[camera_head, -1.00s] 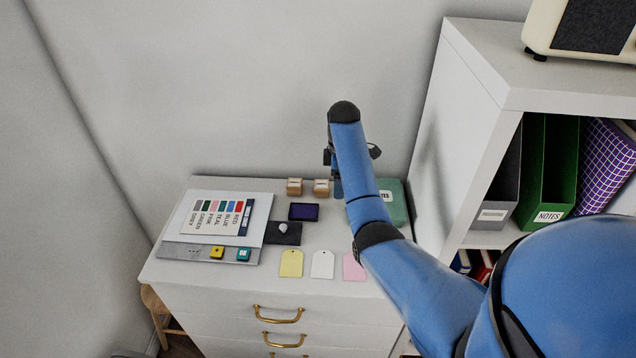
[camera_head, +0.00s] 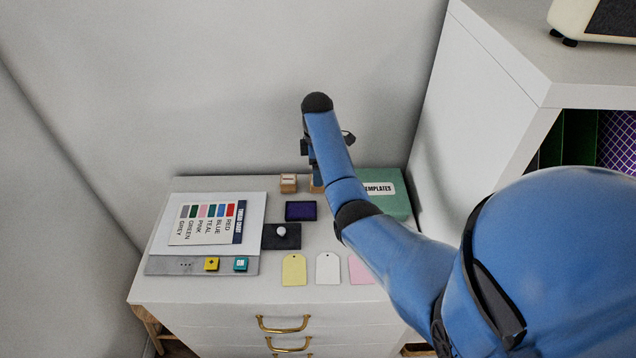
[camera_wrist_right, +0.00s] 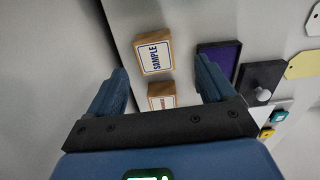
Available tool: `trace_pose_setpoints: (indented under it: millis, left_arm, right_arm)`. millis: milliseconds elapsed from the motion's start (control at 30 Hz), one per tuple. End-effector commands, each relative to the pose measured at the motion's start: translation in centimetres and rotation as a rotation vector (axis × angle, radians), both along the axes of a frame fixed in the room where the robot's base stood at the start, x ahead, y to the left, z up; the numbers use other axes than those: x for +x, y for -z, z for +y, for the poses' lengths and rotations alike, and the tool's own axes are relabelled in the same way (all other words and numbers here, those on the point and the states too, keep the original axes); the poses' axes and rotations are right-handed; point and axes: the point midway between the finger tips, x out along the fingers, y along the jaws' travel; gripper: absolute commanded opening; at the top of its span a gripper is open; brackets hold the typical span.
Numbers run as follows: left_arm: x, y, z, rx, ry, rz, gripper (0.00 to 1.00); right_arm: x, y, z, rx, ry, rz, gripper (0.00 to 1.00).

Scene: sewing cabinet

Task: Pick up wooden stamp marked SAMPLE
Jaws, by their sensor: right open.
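The wooden stamp marked SAMPLE (camera_wrist_right: 154,56) stands label up on the cabinet top in the right wrist view, just beyond my fingertips. In the head view its wooden side (camera_head: 316,186) shows only as a sliver beside my right arm. A second wooden stamp (camera_wrist_right: 161,96) with a red-printed label lies nearer, between my fingers in the picture; it is the left stamp (camera_head: 288,184) in the head view. My right gripper (camera_wrist_right: 159,68) is open and empty above the stamps. My left gripper is out of view.
A purple ink pad (camera_head: 301,211), a black pad with a white knob (camera_head: 281,236) and several tags (camera_head: 328,268) lie in front of the stamps. A green TEMPLATES box (camera_head: 386,193) is at right. A colour chart (camera_head: 207,220) is at left. A white shelf (camera_head: 470,110) stands at far right.

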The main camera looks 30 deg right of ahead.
Motion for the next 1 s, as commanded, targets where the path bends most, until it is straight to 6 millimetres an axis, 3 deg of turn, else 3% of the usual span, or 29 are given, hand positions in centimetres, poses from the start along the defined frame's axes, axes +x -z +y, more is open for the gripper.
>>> trace_pose_setpoints:
  millis: [233,600,867,1000]
  left_arm:
    - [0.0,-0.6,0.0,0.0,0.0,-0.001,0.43]
    - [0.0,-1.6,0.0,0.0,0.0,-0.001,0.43]
    - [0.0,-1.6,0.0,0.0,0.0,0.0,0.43]
    - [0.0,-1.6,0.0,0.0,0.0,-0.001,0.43]
  right_arm:
    - [-0.1,1.3,-0.1,0.001,0.0,0.003,0.83]
    - [0.0,5.4,-0.5,0.0,0.0,0.001,0.83]
    - [0.0,5.7,-0.5,0.0,0.0,-0.001,0.83]
    - [0.0,5.7,-0.5,0.0,0.0,-0.001,0.66]
